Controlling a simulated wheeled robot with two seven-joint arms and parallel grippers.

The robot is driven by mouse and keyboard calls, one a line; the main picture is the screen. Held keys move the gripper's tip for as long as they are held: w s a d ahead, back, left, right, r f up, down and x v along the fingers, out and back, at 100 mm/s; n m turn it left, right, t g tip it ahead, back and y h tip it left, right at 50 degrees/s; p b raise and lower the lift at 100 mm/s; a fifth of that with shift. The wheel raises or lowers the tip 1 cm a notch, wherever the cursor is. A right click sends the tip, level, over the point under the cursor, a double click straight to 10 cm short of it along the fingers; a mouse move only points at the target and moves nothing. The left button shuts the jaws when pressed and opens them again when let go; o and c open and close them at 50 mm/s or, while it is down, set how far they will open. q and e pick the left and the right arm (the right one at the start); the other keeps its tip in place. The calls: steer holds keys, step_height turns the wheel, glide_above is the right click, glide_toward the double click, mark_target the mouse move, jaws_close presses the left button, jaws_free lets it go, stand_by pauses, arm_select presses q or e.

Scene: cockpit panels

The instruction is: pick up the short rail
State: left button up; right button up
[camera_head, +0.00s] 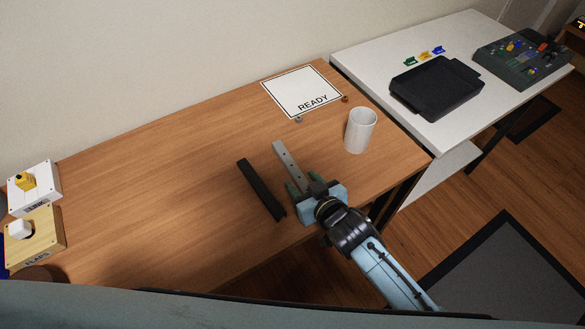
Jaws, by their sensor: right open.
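Two rails lie on the wooden table. One is a light grey rail (286,158) with small holes, and its near end runs in between the fingers of my right gripper (299,182). The other is a black rail (261,188), lying to the left of the grey one and roughly parallel to it. The near end of the grey rail is hidden by the gripper, so I cannot tell which rail is shorter. My right gripper is open, with its green fingertips on either side of the grey rail. I cannot tell whether they touch it. My left gripper is out of view.
A white cup (360,131) stands right of the gripper. A READY mat (297,88) lies behind, with small round parts near it. Switch boxes (35,241) sit at the far left. A white table (385,62) with a black tray (436,90) stands right. The wooden table's middle-left is clear.

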jaws_close()
